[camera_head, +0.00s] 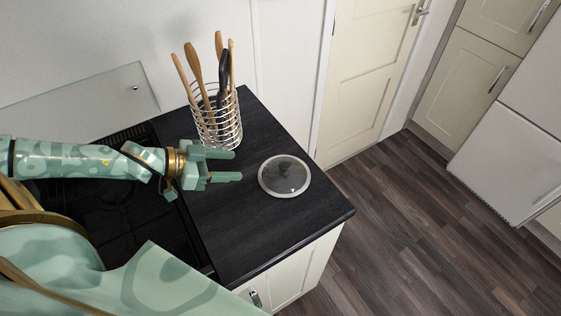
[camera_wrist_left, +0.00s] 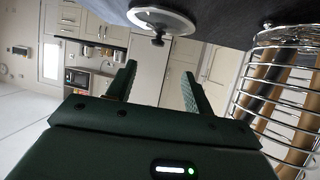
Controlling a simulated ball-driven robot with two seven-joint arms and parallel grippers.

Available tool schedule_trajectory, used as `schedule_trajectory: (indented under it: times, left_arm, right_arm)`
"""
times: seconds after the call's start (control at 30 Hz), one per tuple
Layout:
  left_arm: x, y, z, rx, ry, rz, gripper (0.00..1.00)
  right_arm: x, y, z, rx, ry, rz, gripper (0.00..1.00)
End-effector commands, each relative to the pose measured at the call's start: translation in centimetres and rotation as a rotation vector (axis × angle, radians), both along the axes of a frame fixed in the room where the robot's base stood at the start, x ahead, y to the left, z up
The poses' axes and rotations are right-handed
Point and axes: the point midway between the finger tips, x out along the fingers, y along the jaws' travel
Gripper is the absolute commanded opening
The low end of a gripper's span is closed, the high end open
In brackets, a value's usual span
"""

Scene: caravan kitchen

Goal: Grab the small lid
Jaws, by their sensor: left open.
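The small lid (camera_head: 284,176) is a round glass lid with a pale rim and a dark knob. It lies flat on the black worktop (camera_head: 250,228), near its right edge. My left gripper (camera_head: 238,166) is open and empty to the left of the lid, with its fingers pointing at it and a gap between. In the left wrist view the lid (camera_wrist_left: 162,20) shows at the top, beyond the open left fingers (camera_wrist_left: 158,82), its knob hanging down in that picture. My right gripper is not in view.
A wire utensil holder (camera_head: 217,122) with wooden spoons and a black utensil stands just behind my left gripper. It is close on the right in the left wrist view (camera_wrist_left: 285,85). A dark hob (camera_head: 120,215) lies left. The worktop in front of the lid is clear.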

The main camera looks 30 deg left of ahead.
Motion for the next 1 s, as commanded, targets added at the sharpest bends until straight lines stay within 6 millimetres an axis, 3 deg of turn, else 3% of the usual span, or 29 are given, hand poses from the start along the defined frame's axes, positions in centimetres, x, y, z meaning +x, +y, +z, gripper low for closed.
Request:
schedule_trajectory:
  times: [0.17,0.43,1.0]
  left_arm:
    - [1.7,-1.4,-1.5,-0.001,-0.006,-0.001,0.52]
    - [3.8,-3.2,-2.4,0.0,-0.006,-0.001,0.52]
    - [8.3,-7.4,-5.1,-0.001,-0.005,-0.001,0.52]
  right_arm:
    - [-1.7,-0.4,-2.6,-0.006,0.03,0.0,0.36]
    - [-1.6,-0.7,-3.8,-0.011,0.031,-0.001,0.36]
    - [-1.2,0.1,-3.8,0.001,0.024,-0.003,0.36]
